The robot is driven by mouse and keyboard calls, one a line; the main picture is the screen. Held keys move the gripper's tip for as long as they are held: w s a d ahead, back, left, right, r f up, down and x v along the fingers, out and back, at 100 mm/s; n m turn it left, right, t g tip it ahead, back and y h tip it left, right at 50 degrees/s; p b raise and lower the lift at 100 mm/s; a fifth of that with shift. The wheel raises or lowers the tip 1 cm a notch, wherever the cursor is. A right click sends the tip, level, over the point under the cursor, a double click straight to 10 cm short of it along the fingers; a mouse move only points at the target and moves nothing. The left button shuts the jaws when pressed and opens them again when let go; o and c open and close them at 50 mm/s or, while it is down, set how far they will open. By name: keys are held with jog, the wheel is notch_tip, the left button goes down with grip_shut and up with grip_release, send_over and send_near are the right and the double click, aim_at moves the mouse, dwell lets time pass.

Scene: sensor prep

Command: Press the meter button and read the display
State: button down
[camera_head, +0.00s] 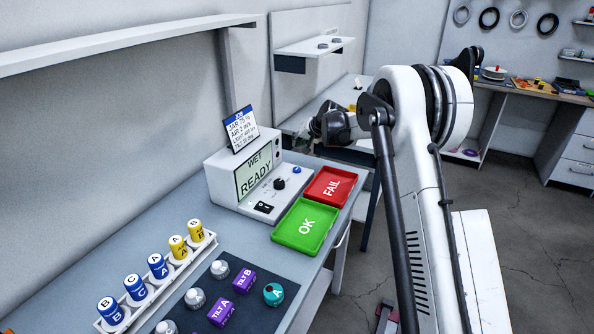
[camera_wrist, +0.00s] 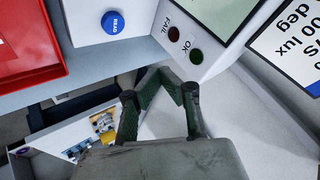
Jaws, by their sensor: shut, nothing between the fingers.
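The meter (camera_head: 222,181) is a white box on the bench in the head view. Its display (camera_head: 254,170) reads "WET READY". The round blue button (camera_head: 297,170) is at the right of its sloped panel, beside a black knob (camera_head: 279,184). In the wrist view the blue button (camera_wrist: 113,22) is marked "READ" and stands uncovered at the upper left. My gripper (camera_head: 312,128) is behind and right of the meter in the head view, apart from it. In the wrist view my gripper (camera_wrist: 165,72) is shut and empty, below the meter's dark FAIL and OK lamps (camera_wrist: 185,45).
A red FAIL tray (camera_head: 319,193) and a green OK tray (camera_head: 291,240) lie in front of the meter. A job card (camera_head: 241,131) stands on top of it. A rack (camera_head: 165,288) of labelled cylinders and a dark mat (camera_head: 258,318) with sensors are nearer.

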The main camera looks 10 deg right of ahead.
aim_at(298, 169)
notch_tip(298, 169, down, 7)
jog(key=b, duration=0.3)
jog(key=shift+f+b, duration=0.3)
jog(key=shift+f, duration=0.2)
jog(key=shift+f, duration=0.15)
dwell(1.0)
jog(key=shift+f+b, duration=0.3)
jog(key=shift+b, duration=0.15)
jog(key=shift+f+b, duration=0.4)
jog(key=shift+f, duration=0.05)
dwell(0.6)
jog(key=shift+r, duration=0.9)
jog(key=shift+r, duration=0.1)
jog(key=shift+r+p, duration=1)
jog(key=shift+r, duration=1.4)
